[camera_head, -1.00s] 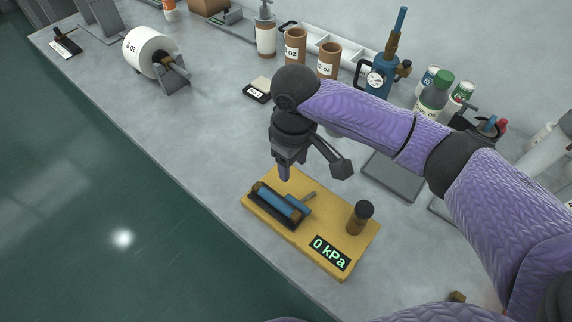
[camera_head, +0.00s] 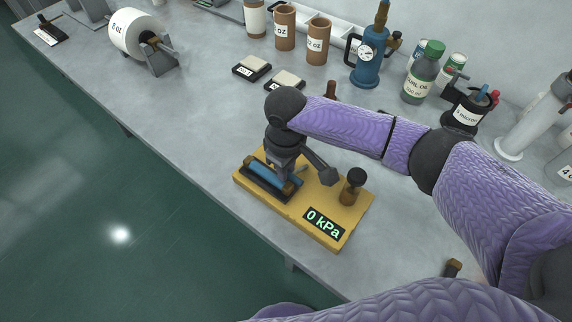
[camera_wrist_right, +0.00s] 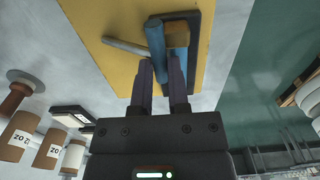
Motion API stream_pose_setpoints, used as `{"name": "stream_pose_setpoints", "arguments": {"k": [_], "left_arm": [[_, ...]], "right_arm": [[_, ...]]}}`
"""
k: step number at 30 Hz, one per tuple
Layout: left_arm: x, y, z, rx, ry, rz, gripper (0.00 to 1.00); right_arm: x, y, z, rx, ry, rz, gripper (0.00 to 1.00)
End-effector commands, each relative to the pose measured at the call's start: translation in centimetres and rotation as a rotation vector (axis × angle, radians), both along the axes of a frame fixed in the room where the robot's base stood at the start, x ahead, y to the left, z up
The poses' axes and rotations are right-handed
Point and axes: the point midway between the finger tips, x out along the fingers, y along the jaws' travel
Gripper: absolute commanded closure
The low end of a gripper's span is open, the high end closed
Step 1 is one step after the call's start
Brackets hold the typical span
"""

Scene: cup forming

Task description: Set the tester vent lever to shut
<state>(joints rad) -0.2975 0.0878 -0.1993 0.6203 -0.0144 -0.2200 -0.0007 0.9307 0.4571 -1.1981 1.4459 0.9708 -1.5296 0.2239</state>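The tester is a yellow board (camera_head: 300,213) near the bench's front edge, with a display (camera_head: 323,224) reading 0 kPa. On its left part lies a blue cylinder (camera_head: 262,170) in a dark cradle. A thin grey rod (camera_wrist_right: 125,47) sticks out sideways from a blue part (camera_wrist_right: 155,48) in the right wrist view. A brown post with a black cap (camera_head: 352,186) stands on the board's right; no label shows which is the vent lever. My right gripper (camera_head: 286,180) points down over the blue parts; its fingers (camera_wrist_right: 162,72) are apart, the blue part's end between or just beyond them. My left gripper is out of view.
Two small dark pads (camera_head: 251,68) lie behind the tester, with brown cups (camera_head: 318,42) farther back. A blue gauge vessel (camera_head: 368,66), a green-capped bottle (camera_head: 420,75) and a black holder (camera_head: 466,110) stand back right. Bench left of the tester (camera_head: 170,110) is clear.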

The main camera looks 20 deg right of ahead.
Motion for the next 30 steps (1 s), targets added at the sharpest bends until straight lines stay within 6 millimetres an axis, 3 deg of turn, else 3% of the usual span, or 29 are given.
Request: {"name": "stream_pose_setpoints", "arguments": {"k": [30], "left_arm": [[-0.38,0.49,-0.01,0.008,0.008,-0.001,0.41]], "right_arm": [[0.04,0.01,0.03,0.000,-0.002,0.000,1.00]]}}
